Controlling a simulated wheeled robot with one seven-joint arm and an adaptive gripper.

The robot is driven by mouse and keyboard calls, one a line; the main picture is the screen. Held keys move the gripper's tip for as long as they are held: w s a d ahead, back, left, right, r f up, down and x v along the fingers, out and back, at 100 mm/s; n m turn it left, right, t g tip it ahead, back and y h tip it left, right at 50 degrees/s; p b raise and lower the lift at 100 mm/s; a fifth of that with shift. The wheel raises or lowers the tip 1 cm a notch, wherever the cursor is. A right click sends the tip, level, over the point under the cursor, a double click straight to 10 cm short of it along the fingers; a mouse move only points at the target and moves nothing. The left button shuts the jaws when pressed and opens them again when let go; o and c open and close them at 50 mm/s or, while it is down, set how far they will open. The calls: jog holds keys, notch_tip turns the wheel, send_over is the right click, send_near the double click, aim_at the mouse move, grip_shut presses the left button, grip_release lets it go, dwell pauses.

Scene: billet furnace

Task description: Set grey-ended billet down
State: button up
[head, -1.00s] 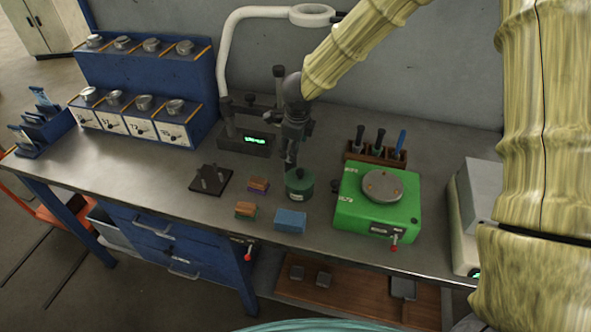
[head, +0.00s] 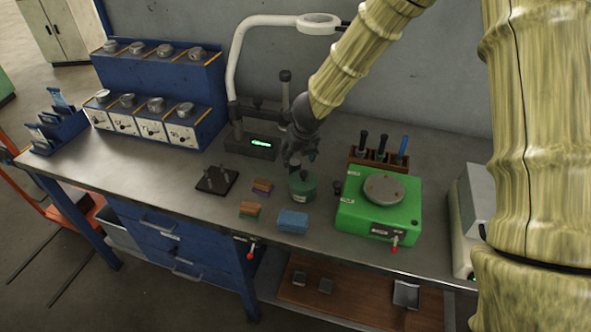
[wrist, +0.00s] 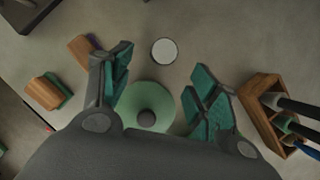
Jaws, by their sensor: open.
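A pale grey round end with a dark rim (wrist: 164,51), apparently the grey-ended billet seen end-on, shows beyond the fingers, clear of both. The pot (wrist: 150,112) lies below it in that view, its dark knob between the fingers. I cannot make out the billet in the head view, where my gripper may hide it.
A black pin plate (head: 217,181), two brown-topped blocks (head: 262,187) (head: 249,210) and a blue block (head: 293,222) lie left and in front. A tool rack (head: 377,160) and green device (head: 378,220) stand right. A lamp stand (head: 250,143) stands behind.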

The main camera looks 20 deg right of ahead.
aim_at(296, 164)
jog(key=x, duration=0.4)
jog(key=shift+s+d, duration=0.1)
jog(key=shift+d, duration=0.15)
jog(key=shift+w+p+x, duration=0.2)
jog(key=shift+p+x, duration=0.2)
jog(key=shift+x, duration=2.3)
jog(key=shift+r, duration=0.1)
grip_shut()
